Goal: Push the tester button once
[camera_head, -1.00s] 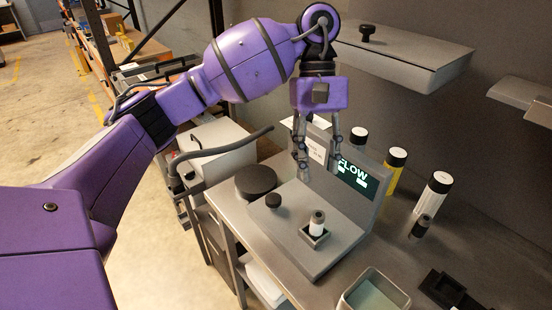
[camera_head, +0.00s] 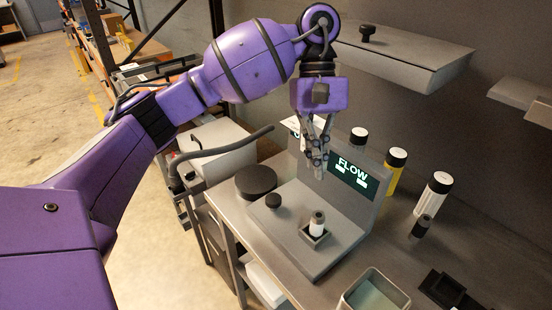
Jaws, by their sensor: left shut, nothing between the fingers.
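The tester (camera_head: 330,253) is a grey L-shaped unit on the bench, with a lit screen (camera_head: 352,172) reading "FLOW" on its upright back. A small black round button (camera_head: 273,201) sits on its flat deck at the left. A small white and dark cylinder (camera_head: 317,224) stands in a square holder on the deck. My left gripper (camera_head: 319,176) points down above the back of the deck, in front of the upright. Its fingers are shut and empty, up and to the right of the button, apart from it. My right gripper is not in view.
A black round disc (camera_head: 256,181) lies left of the tester. Several capped bottles, one a yellow bottle (camera_head: 393,172), stand to the right. An open grey tray (camera_head: 374,297) is at the front. A grey hood (camera_head: 405,55) hangs above the bench.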

